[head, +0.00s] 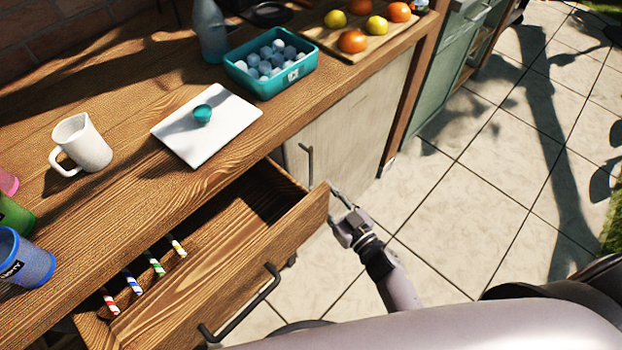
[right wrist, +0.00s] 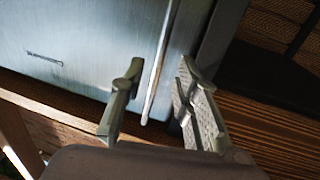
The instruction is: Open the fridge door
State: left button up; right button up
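The fridge door (head: 355,120) is the pale grey front under the counter in the head view, and it looks shut. Its upright bar handle (head: 309,165) is near its left edge. In the right wrist view the door (right wrist: 80,45) is smooth and bluish grey, with the handle (right wrist: 161,65) running down it. My right gripper (head: 340,200) is low in front of the door, by the drawer's corner. In the right wrist view its fingers (right wrist: 160,80) are apart, with the handle between them in the picture. I cannot tell whether they touch it. My left gripper is not in view.
An open wooden drawer (head: 300,222) with several striped sticks juts out left of the fridge, close to my right gripper. The counter (head: 120,215) holds a white jug (head: 85,145), a white board (head: 205,140), a teal crate (head: 270,85) and fruit. Tiled floor (head: 480,185) is clear on the right.

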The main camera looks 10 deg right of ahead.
aim_at(312, 179)
jog(key=b+x, duration=0.1)
jog(key=x, duration=0.4)
jog(key=shift+w+a, duration=0.1)
jog(key=shift+w, duration=0.3)
jog(key=shift+c, duration=0.3)
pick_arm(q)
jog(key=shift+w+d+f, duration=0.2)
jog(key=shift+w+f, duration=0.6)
pick_arm(e)
grip_shut()
